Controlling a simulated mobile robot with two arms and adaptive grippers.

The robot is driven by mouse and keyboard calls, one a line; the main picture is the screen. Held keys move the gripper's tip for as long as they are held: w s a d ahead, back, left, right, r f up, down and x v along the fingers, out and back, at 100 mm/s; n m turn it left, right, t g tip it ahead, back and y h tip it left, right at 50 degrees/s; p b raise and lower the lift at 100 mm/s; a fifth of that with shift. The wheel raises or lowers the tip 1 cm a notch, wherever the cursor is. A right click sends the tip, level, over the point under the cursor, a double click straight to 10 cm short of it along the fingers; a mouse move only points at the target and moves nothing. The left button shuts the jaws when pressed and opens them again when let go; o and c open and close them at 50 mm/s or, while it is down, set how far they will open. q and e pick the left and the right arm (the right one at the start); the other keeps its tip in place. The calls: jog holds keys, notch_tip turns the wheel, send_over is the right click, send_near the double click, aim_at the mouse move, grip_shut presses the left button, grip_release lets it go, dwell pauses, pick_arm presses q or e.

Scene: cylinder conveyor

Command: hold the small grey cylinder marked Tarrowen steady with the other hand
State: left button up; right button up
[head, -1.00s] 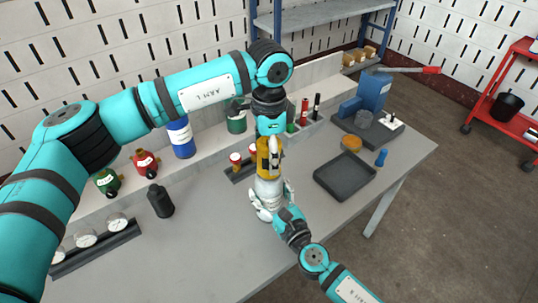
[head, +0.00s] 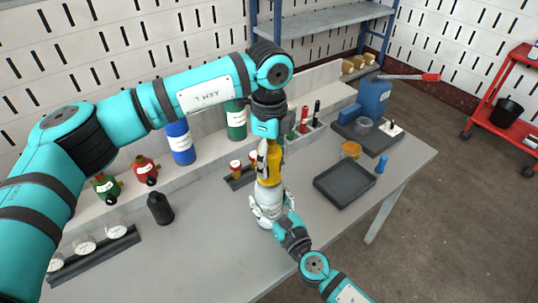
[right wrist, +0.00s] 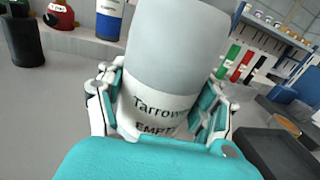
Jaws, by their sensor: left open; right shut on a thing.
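The small grey cylinder (head: 269,193) stands upright on the grey table in the head view. The right wrist view shows it large (right wrist: 175,60), with a white label reading "Tarrow…" and "EMPTY". My right gripper (head: 268,212) is shut around its lower body, and its fingers (right wrist: 160,108) sit on both sides of the label. A yellow piece (head: 274,165) shows above the cylinder's top; its lower join is hard to see. My left gripper (head: 266,158) is open, pointing down from above, with a pale finger beside the yellow piece. The cylinder's top is out of the right wrist view.
A dark tray (head: 344,184) lies to the right, near an orange-yellow round piece (head: 351,149) and a blue peg (head: 381,164). A black bottle (head: 160,206) and a gauge rack (head: 95,250) stand left. Blue (head: 181,143) and green (head: 236,121) cylinders stand behind.

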pick_arm(q)
jog(key=m, duration=0.4)
jog(key=shift+m, duration=0.5)
jog(key=m, duration=0.6)
jog(key=m, duration=0.6)
